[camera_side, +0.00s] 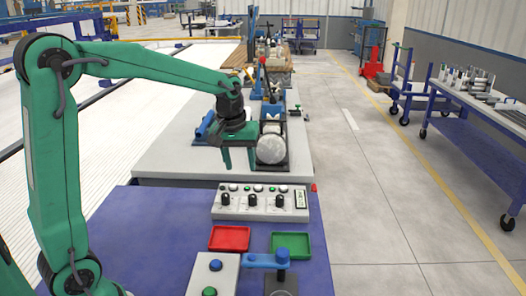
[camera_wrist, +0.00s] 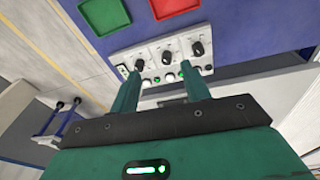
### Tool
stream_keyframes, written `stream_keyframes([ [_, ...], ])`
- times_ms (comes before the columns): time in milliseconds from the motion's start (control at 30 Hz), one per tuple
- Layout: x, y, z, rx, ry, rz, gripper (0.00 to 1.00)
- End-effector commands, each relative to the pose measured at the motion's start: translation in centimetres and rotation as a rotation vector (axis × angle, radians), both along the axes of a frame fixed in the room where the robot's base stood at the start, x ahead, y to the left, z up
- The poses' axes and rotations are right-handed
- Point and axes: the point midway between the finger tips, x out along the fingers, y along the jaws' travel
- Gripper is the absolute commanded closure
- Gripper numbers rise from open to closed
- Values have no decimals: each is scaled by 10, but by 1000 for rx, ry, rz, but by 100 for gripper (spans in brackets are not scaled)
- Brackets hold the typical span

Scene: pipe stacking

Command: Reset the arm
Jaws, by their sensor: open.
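My green arm reaches over from the left in the side view. My gripper (camera_side: 239,160) hangs open and empty above the near part of the pale table (camera_side: 165,160), with its two fingers pointing down. In the wrist view my gripper (camera_wrist: 158,82) shows two green fingers spread apart with nothing between them. A round grey-white part (camera_side: 271,149) of a machine stands just right of the gripper in the side view; I cannot tell whether they touch. A blue cylinder (camera_side: 205,125) lies to the left behind the gripper.
A control box (camera_side: 260,203) with knobs sits on the blue bench (camera_side: 155,240). A red tray (camera_side: 229,239) and a green tray (camera_side: 291,245) lie in front of it. A blue-ended lever (camera_side: 267,260) and a button box (camera_side: 213,275) are nearest. The bench's left part is clear.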

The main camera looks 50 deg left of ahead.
Motion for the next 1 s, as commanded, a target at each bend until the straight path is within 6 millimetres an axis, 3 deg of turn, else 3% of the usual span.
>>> stream_keyframes([
  [200,-39,-16,26,27,-62,-125,53],
  [500,-92,-34,45,70,-141,-291,53],
  [1000,-176,-56,45,160,-270,-556,53],
])
